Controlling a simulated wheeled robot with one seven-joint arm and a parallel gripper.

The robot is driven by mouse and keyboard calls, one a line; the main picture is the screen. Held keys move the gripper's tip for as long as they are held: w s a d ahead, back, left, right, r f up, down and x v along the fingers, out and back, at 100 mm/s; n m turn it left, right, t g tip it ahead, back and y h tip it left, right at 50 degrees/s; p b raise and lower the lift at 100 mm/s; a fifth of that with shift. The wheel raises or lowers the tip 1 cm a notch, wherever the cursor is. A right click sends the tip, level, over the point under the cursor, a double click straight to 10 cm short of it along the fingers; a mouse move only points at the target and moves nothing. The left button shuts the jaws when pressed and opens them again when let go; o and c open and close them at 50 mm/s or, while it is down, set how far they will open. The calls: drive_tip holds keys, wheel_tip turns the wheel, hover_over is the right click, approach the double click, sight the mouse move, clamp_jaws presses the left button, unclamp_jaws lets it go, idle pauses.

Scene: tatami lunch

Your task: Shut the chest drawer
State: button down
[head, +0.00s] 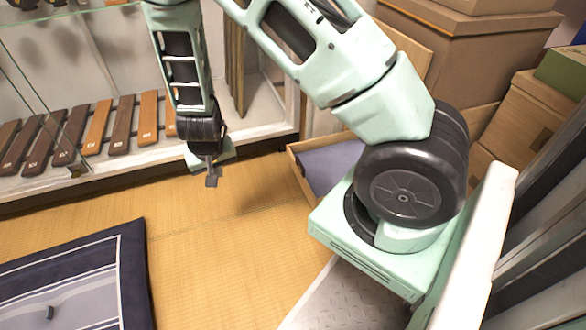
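An open wooden drawer (295,171) with blue-grey cloth (328,165) in it sits low, just above the tatami floor, at the middle of the head view. My arm and base cover its right side, so I cannot see how far it is pulled out. Most of the chest is hidden behind my arm; a light wood panel (408,38) shows above, and I cannot tell if it belongs to the chest. My gripper (212,178) hangs pointing down, left of the drawer and apart from it. Its fingers are small and seen edge-on, so their opening is unclear.
A glass-fronted display case (150,160) with several wooden pieces (122,122) runs along the back left. Brown boxes (470,60) are stacked at the upper right. A dark blue striped mat (135,255) lies at the lower left. Bare tatami (215,260) lies between mat and drawer.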

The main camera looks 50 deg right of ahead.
drive_tip(key=s+d+f+m+h+b, duration=0.1)
drive_tip(key=d+f+h+b, duration=0.1)
drive_tip(key=d+f, duration=0.3)
drive_tip(key=s+d+f+m+g+h+b, duration=0.1)
drive_tip(key=d+f+b, duration=0.4)
drive_tip(key=d, duration=0.7)
drive_tip(key=s+d+f+h+b, duration=0.2)
drive_tip(key=d+f, duration=0.4)
drive_tip(key=d, duration=0.3)
drive_tip(key=shift+s+d+f+m+g+h+b, duration=0.15)
drive_tip(key=shift+s+m+g+h+b, duration=0.2)
drive_tip(key=shift+b, duration=0.35)
